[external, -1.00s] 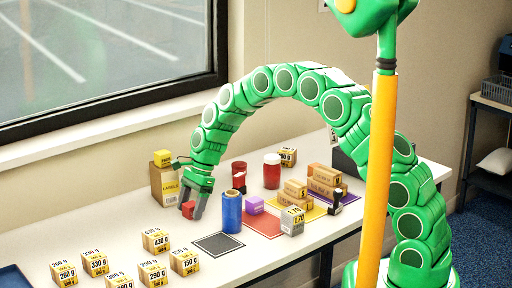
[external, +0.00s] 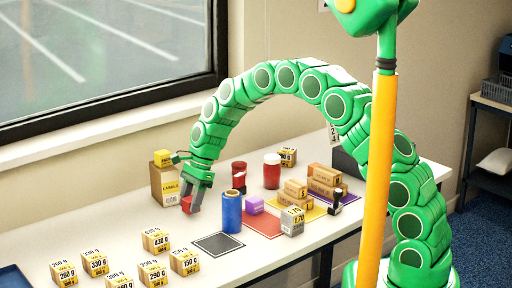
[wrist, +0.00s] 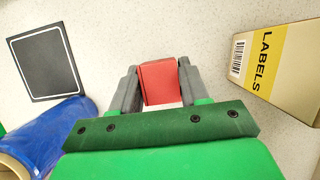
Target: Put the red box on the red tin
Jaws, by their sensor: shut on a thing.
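The red box (external: 187,203) is between the fingers of my gripper (external: 192,201), low over the left-middle of the table. In the wrist view the red box (wrist: 160,82) sits between both grey fingers, and my gripper (wrist: 158,88) is shut on it. A dark red tin (external: 239,172) stands upright to the right of my gripper, behind the blue cylinder, with a small black thing in front of it. A brighter red container with a white top (external: 272,173) stands farther right. I cannot tell whether the red box still touches the table.
A blue cylinder (external: 231,213) stands close to the right of my gripper. A dark mat (external: 218,244) is bare. Several weight-marked boxes fill the front left.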

